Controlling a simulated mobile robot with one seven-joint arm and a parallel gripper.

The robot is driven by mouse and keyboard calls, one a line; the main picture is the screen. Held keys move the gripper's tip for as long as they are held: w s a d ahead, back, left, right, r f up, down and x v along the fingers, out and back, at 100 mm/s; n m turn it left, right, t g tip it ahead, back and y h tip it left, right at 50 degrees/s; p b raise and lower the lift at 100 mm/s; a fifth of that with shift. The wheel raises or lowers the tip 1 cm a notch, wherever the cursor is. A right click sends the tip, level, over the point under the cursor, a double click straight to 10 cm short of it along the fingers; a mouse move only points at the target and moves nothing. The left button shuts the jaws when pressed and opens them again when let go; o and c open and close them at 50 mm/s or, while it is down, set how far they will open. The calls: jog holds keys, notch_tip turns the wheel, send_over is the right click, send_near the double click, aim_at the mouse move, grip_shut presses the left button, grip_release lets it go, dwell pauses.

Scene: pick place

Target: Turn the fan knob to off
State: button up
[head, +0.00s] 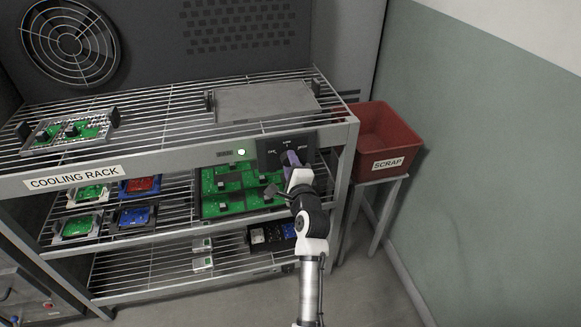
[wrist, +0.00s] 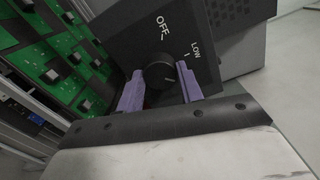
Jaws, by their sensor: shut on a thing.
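The fan knob (wrist: 160,75) is a round black dial on a dark control panel (wrist: 192,25). The panel also shows in the head view (head: 268,152), on the front rail of the cooling rack. My gripper (wrist: 160,90) has purple fingers, one on each side of the knob, and is shut on it. In the head view my gripper (head: 290,160) is at the panel, and the knob is hidden behind it. A green lamp (head: 241,152) is lit left of the panel.
The cooling rack (head: 75,178) holds circuit boards on several wire shelves. A large green board (head: 230,205) lies just below the panel. A red scrap bin (head: 388,145) stands on a small stand to the right. A round fan grille (head: 70,40) is at the back left.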

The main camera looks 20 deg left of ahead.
jog(key=shift+n+b, duration=5.7)
jog(key=shift+n, duration=4.6)
jog(key=o, duration=1)
jog(key=b+v, duration=0.2)
jog(key=v, duration=1.2)
